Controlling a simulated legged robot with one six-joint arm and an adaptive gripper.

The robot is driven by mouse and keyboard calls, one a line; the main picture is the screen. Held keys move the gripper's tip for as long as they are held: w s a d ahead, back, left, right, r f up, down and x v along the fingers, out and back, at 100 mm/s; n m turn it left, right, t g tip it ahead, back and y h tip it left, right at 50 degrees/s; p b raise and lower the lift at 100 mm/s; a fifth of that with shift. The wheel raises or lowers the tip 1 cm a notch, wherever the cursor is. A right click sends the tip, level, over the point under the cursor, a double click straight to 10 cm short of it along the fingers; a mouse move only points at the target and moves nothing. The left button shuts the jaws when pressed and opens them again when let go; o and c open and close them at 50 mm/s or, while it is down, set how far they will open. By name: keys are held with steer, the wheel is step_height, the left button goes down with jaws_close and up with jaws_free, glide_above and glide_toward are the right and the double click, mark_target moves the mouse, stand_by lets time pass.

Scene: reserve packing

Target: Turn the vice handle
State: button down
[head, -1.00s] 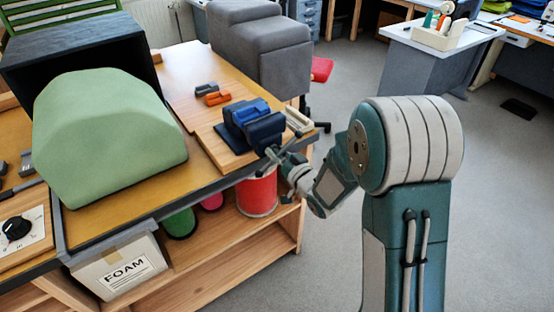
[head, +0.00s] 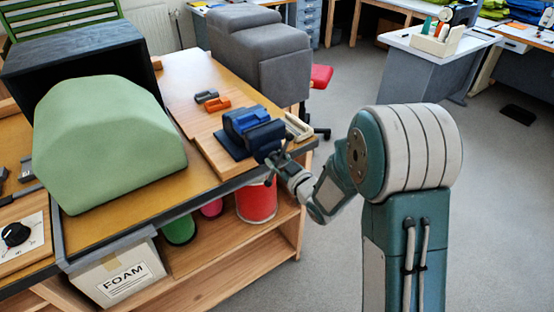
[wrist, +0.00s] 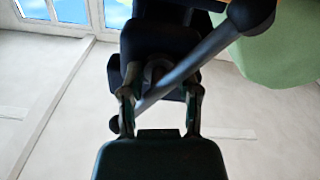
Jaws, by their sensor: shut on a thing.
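The blue vice (head: 246,128) stands near the right end of the bench, with its screw end toward my arm. Its dark handle bar (head: 271,172) hangs steeply beside my gripper (head: 281,163). In the wrist view, the handle bar (wrist: 190,66) runs on a slant from a round knob at upper right to a smaller end at lower left. My gripper (wrist: 160,98) is shut on the handle, with one finger on each side around its middle. The vice's dark body (wrist: 150,40) shows behind the bar. The exact contact points are partly hidden.
A large green foam block (head: 105,140) lies on the bench to the left, before a black box (head: 80,62). Small grey and orange clamps (head: 217,103) lie behind the vice. A red spool (head: 256,201) is on the shelf below.

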steer(key=shift+f, duration=0.1)
steer(key=shift+c, duration=2.4)
jaws_free()
steer(key=shift+w, duration=0.1)
steer(key=shift+o, duration=1)
steer(key=shift+w+a, duration=0.1)
steer(key=shift+a, duration=0.05)
steer(key=shift+s+d, duration=0.25)
steer(key=v, duration=1.1)
